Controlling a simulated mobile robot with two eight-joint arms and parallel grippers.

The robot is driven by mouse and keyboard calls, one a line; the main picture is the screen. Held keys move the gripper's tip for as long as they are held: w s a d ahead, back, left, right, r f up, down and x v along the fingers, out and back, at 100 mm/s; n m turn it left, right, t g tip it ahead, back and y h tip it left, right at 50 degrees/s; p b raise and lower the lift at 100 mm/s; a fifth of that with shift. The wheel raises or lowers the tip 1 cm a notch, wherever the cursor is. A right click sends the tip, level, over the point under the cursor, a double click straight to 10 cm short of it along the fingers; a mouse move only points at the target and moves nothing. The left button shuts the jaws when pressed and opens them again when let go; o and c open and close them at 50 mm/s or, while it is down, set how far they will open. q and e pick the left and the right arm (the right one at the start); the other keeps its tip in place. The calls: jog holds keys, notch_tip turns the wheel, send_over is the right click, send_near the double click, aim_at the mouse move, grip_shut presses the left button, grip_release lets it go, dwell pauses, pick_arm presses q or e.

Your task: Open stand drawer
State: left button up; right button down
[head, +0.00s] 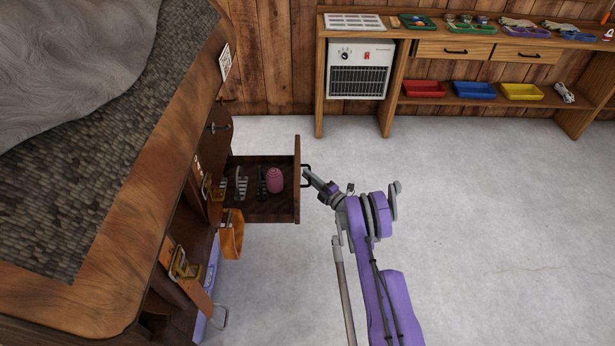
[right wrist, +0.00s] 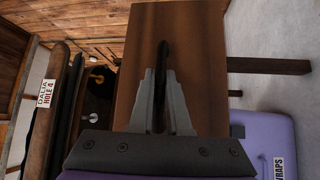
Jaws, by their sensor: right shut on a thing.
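The stand drawer (head: 262,215) is pulled out from the dark wooden stand on the left in the head view. Inside it lie a pink ribbed item (head: 275,181) and a few brush-like items (head: 241,186). A dark handle (head: 306,176) sits on its front. My right gripper (head: 309,174) is shut on this handle. In the right wrist view the gripper fingers (right wrist: 163,100) close around the dark handle (right wrist: 162,60) in front of the brown drawer front (right wrist: 195,60). My left gripper is in neither view.
A workbench (head: 400,110) with a white heater (head: 359,68), closed drawers and colored trays (head: 474,90) stands along the back wall. The grey floor (head: 480,200) to the right is clear.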

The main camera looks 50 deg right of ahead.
jog(key=shift+d, duration=0.1)
jog(key=c, duration=1.2)
grip_release()
jog(key=shift+o, duration=0.2)
jog(key=s+a+f+p, duration=0.1)
jog(key=s, duration=0.9)
jog(key=shift+s+f, duration=0.2)
jog(key=shift+s, duration=0.15)
jog(key=shift+w, duration=0.1)
